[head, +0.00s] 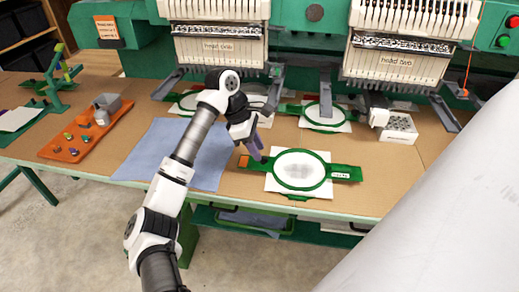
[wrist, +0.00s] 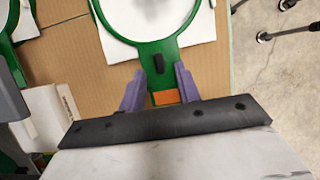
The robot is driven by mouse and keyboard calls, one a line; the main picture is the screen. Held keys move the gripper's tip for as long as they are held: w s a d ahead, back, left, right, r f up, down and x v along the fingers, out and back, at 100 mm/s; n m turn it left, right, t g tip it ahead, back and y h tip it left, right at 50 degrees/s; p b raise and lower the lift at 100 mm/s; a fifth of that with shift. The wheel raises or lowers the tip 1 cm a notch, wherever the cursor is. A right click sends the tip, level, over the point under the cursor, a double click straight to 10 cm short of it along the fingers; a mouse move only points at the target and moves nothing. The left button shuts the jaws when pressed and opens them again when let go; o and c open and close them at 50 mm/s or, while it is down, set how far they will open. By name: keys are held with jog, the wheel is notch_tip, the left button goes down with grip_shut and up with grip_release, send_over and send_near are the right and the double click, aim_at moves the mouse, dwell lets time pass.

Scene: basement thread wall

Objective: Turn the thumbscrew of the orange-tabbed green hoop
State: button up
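The orange-tabbed green hoop (head: 329,172) lies on the front of the table, around white fabric with a grey patch. Its orange tab (head: 243,161) is at its left end; the tab also shows in the wrist view (wrist: 166,96). A small black upright piece, seemingly the thumbscrew (wrist: 158,70), sits on the green bracket between ring and tab. My gripper (head: 261,157) has purple fingers and is over the tab end of the hoop. In the wrist view my gripper (wrist: 159,73) is open, one finger on each side of the bracket. I cannot tell whether either finger touches it.
Two other green hoops, one at the right (head: 324,126) and one at the left (head: 185,101), lie under the machine heads. An orange tray (head: 75,148) with small parts is farther left. A white box (head: 399,130) stands right.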

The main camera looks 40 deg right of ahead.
aim_at(263, 160)
jog(key=shift+x, duration=1.2)
grip_shut()
